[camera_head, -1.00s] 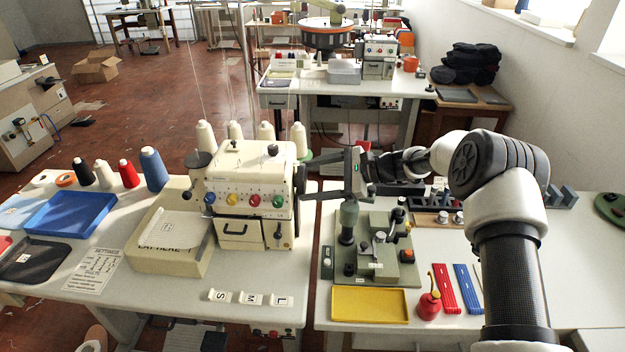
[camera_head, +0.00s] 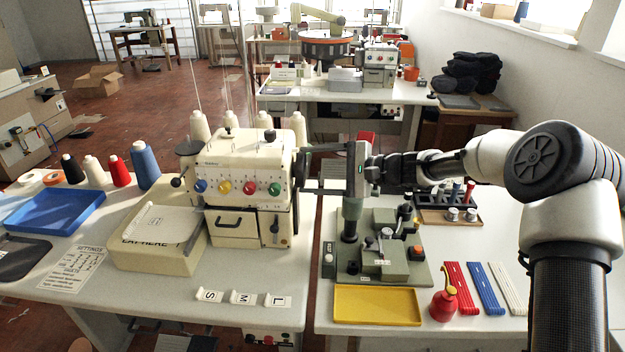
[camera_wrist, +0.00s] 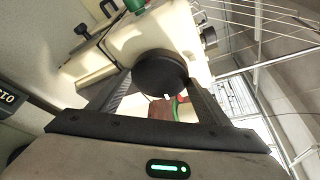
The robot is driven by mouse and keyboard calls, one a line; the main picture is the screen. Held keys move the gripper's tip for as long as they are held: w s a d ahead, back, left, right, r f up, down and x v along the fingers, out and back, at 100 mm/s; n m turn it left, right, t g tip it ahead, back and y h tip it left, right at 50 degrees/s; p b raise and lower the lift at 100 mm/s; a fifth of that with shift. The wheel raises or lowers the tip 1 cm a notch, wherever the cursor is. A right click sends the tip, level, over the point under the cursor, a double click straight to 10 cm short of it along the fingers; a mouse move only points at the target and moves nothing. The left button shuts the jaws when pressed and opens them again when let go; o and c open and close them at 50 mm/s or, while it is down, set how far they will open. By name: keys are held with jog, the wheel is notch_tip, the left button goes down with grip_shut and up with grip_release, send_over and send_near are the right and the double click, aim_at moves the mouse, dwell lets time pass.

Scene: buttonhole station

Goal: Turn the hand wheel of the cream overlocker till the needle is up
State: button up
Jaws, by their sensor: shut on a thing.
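The cream overlocker (camera_head: 240,150) stands on the left table, with coloured dials on its front. Its black hand wheel (camera_wrist: 160,68) is on its right side and shows in the wrist view as a dark disc with a small white mark near its lower rim. My gripper (camera_head: 302,170) reaches in from the right at the machine's right side. In the wrist view my gripper (camera_wrist: 160,85) is shut on the hand wheel, one finger on each side. The head view mostly hides the wheel behind the fingers. The needle cannot be made out.
A grey-green fixture (camera_head: 385,250) stands below my gripper on the right table, with a yellow tray (camera_head: 377,306) and a red oil can (camera_head: 444,303) in front. Thread cones (camera_head: 199,127) stand behind the overlocker. A narrow gap separates the tables.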

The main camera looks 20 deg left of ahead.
dwell(0.3)
jog(key=o, duration=1)
jog(key=shift+o, duration=0.2)
jog(key=shift+d, duration=0.1)
jog(key=p+v, duration=0.1)
jog(key=v, duration=1.6)
jog(key=shift+s, duration=0.15)
jog(key=shift+d+r, duration=0.1)
jog(key=shift+d, duration=0.1)
